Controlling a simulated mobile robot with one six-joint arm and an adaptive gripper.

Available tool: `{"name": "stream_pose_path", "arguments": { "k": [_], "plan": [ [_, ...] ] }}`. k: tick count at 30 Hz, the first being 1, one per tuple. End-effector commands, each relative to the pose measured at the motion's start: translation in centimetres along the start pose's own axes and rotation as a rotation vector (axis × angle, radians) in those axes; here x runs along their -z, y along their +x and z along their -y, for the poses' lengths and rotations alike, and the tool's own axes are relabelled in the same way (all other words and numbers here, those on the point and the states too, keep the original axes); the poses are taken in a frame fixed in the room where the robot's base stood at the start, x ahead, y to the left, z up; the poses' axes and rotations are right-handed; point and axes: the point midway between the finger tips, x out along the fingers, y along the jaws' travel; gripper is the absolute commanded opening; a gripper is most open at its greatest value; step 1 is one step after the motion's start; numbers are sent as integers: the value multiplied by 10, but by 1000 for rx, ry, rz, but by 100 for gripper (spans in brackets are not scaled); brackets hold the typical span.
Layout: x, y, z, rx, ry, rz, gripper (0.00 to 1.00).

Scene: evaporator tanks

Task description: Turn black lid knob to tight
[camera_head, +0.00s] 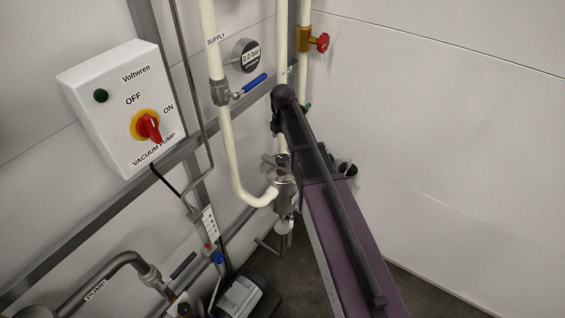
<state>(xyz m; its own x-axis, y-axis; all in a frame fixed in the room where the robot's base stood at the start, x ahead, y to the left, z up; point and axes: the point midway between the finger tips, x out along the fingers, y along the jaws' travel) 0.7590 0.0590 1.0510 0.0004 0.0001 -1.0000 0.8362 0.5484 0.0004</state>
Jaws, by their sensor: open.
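My dark and purple arm reaches up through the middle of the head view and covers part of the pipework. I cannot make out my gripper or its fingers; the arm's far end is hidden or blends into dark parts. A steel vessel with a metal top (281,178) stands just left of the arm, partly covered by it. A small round black part (347,168) shows at the arm's right edge. I cannot tell whether it is the black lid knob, and no other knob on a lid shows clearly.
A white box with a red switch (148,128) hangs at left. A cream supply pipe (228,140) has a blue-handled valve (250,86) and a gauge (246,55). A red valve knob (322,42) is above. Pump piping (120,264) lies lower left. The right wall is bare.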

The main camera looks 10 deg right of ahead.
Motion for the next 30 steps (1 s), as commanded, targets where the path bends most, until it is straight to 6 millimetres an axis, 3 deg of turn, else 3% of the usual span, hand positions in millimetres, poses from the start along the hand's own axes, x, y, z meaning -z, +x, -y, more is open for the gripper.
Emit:
{"name": "stream_pose_path", "arguments": {
  "k": [30],
  "plan": [
    [0, 80, 0, 0, 0, 0, 100]
  ]
}}
